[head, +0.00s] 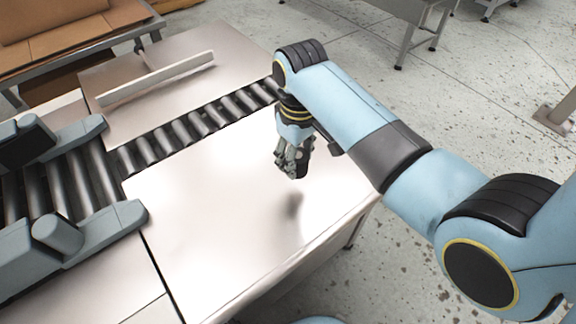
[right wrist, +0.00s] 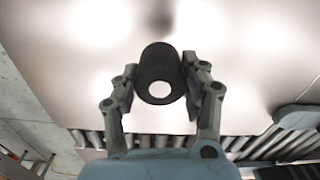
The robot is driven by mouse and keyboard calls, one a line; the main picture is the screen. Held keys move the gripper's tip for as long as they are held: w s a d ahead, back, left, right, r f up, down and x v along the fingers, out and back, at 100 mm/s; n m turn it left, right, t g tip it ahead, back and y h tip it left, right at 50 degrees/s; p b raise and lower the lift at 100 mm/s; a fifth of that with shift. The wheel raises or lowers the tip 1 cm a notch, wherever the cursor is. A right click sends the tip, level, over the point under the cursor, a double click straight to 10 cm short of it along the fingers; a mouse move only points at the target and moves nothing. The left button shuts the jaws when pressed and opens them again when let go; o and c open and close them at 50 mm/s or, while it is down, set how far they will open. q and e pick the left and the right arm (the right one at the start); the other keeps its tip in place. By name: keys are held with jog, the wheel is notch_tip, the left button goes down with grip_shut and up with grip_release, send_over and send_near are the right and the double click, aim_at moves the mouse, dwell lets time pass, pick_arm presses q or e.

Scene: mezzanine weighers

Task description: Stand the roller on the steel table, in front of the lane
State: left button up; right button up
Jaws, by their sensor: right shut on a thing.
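My right gripper (head: 294,168) hangs above the steel table (head: 205,215), near its right side, pointing down. In the right wrist view the gripper (right wrist: 161,80) is shut on the roller (right wrist: 160,60), a black cylinder with a bright white round centre at its near end. One finger is on each side of it. In the head view the roller is mostly hidden by the fingers. A soft shadow lies on the steel below, apart from the gripper. The lane (head: 190,127), a strip of dark metal rollers, runs behind the bare steel. My left gripper is not in view.
A long pale bar (head: 155,78) lies on the steel beyond the lane. Grey-blue machine housings (head: 75,240) flank the lane at the left. A cardboard box (head: 60,20) stands at the back left. The steel around the gripper is clear; its right edge is close.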

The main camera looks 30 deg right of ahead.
jog(key=w+f, duration=0.1)
jog(key=w+f+b, duration=0.1)
jog(key=w, duration=0.1)
jog(key=shift+w+a+f, duration=0.1)
jog(key=shift+w, duration=0.15)
jog(key=shift+f+b, duration=0.45)
jog(key=shift+f, duration=1.5)
jog(key=shift+f, duration=0.1)
jog(key=o, duration=1.2)
notch_tip(320, 180, up, 12)
jog(key=p, duration=0.3)
